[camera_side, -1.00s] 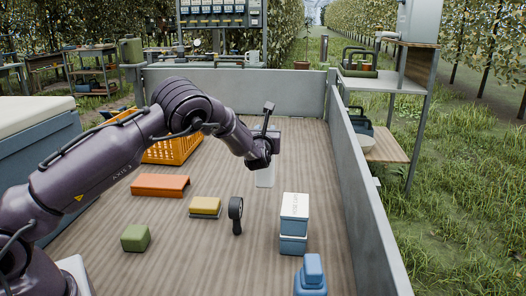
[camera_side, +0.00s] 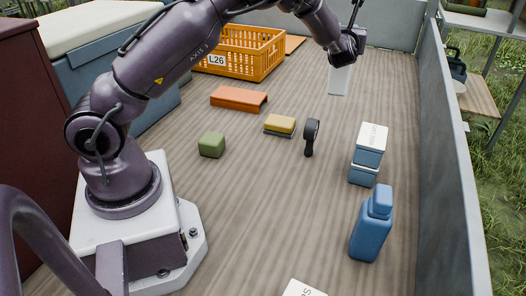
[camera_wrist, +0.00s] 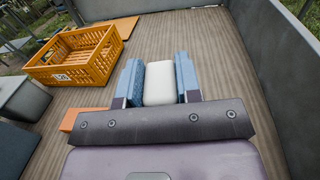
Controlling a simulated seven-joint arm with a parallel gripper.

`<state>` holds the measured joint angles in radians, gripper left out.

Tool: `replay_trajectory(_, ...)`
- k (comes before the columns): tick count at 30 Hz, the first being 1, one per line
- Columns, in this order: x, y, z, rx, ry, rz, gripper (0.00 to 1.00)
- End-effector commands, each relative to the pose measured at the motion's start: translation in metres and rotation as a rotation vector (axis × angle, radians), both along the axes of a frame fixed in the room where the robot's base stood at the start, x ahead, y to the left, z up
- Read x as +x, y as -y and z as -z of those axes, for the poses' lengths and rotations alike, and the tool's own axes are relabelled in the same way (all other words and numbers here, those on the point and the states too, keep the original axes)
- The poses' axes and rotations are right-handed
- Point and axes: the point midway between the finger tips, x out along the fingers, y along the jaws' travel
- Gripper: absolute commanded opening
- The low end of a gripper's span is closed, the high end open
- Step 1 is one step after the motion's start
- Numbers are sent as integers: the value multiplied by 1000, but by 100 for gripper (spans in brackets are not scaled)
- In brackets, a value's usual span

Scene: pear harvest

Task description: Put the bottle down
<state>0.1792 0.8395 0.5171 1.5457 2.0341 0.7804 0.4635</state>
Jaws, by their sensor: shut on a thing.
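A white, blocky bottle (camera_side: 339,80) hangs upright under my gripper (camera_side: 346,48) in the side view, towards the far end of the wooden bed. In the wrist view its pale rounded end (camera_wrist: 160,83) sits between the two blue-padded fingers of my gripper (camera_wrist: 161,80), which is shut on it. I cannot tell whether its lower end touches the bed (camera_side: 270,220).
An orange crate (camera_side: 240,55) marked L26 stands at the back left. A grey wall (camera_side: 440,170) bounds the right.

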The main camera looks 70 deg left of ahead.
Motion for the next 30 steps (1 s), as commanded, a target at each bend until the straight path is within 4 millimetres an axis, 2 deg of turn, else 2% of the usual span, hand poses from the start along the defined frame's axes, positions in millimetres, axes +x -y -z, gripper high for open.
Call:
replay_trajectory(8,-57,-1,-4,2,2,-170,0)
replay_trajectory(18,-152,3,-1,2,0,-436,0)
replay_trajectory(24,-189,6,0,3,1,-536,0)
replay_trajectory(30,-212,9,1,3,1,-596,0)
